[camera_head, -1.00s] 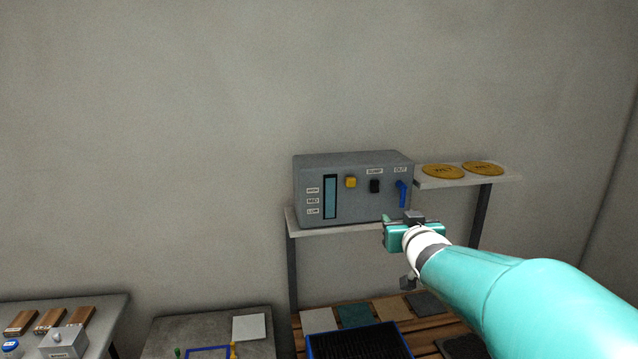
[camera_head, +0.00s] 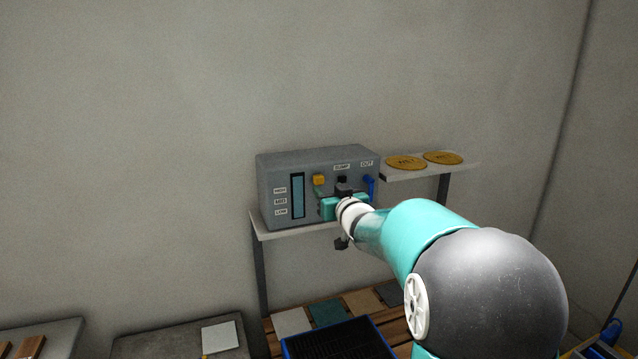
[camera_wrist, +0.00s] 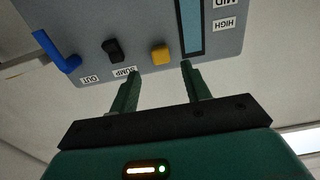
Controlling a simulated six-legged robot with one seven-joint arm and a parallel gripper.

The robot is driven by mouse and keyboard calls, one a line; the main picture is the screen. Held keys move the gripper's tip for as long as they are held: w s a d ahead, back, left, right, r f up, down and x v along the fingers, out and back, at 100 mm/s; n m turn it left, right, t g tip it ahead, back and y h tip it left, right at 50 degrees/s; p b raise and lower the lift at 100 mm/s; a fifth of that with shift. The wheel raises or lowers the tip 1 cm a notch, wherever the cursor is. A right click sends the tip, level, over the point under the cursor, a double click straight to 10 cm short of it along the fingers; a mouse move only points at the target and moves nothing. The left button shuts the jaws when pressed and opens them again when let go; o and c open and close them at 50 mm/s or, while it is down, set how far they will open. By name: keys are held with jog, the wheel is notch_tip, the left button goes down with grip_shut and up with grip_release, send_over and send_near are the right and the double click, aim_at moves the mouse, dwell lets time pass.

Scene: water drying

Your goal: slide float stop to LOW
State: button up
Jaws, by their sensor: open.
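A grey control box (camera_head: 320,161) stands on a wall shelf. Its front has a tall blue gauge (camera_head: 298,196) with HIGH, MID and LOW labels (camera_head: 281,212), top to bottom. A yellow block (camera_head: 319,180), likely the float stop, sits right of the gauge near its top, around HIGH. My gripper (camera_head: 323,196) is open and empty in front of the panel, just below the block. In the wrist view, which shows the panel upside down, the yellow block (camera_wrist: 160,54) appears between the fingertips (camera_wrist: 160,70). I cannot tell whether they touch it.
A black SUMP switch (camera_wrist: 114,50) and a blue OUT lever (camera_wrist: 58,52) are close beside the block. The shelf edge (camera_head: 290,232) runs below the box. Two yellow discs (camera_head: 406,163) lie on a shelf to the right. A dark blue-rimmed tray (camera_head: 340,342) is below.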

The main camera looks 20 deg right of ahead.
aim_at(320, 181)
jog(key=w, duration=0.6)
jog(key=shift+r, duration=0.1)
jog(key=shift+s, duration=0.15)
jog(key=shift+c, duration=1.4)
grip_shut()
